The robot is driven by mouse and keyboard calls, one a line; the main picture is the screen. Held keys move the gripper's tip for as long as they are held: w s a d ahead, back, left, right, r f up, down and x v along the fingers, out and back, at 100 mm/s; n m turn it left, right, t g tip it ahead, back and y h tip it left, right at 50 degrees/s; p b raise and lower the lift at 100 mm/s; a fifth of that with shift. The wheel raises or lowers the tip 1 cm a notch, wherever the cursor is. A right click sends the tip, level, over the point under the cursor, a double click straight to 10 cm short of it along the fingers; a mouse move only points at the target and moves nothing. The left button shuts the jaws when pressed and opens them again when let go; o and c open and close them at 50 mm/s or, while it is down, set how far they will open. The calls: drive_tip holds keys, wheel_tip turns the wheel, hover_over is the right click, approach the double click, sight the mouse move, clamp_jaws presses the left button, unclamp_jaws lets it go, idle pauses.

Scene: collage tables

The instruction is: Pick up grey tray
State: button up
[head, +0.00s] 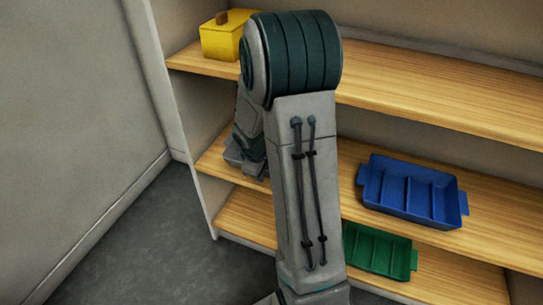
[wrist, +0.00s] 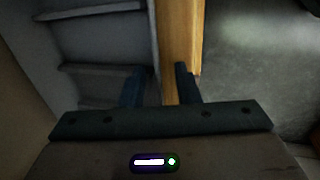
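The grey tray (wrist: 95,45) fills the upper left of the wrist view, with dividers across it, on a wooden shelf. In the head view my arm covers most of that spot. A small grey piece low beside the arm may be tray or gripper; I cannot tell. My gripper (wrist: 159,86) is open. Its left finger is over the tray's inside and its right finger is outside, by the shelf's front edge. The tray's side wall runs between the fingers. I see gaps, and no grip on the wall.
A blue tray (head: 411,190) sits on the middle shelf, to the right of my arm. A green tray (head: 378,250) is on the bottom shelf. A yellow box (head: 221,40) stands on the top shelf (head: 440,95). Grey floor (head: 140,245) is open at left.

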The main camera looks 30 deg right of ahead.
clamp_jaws()
drive_tip(key=shift+r, duration=0.1)
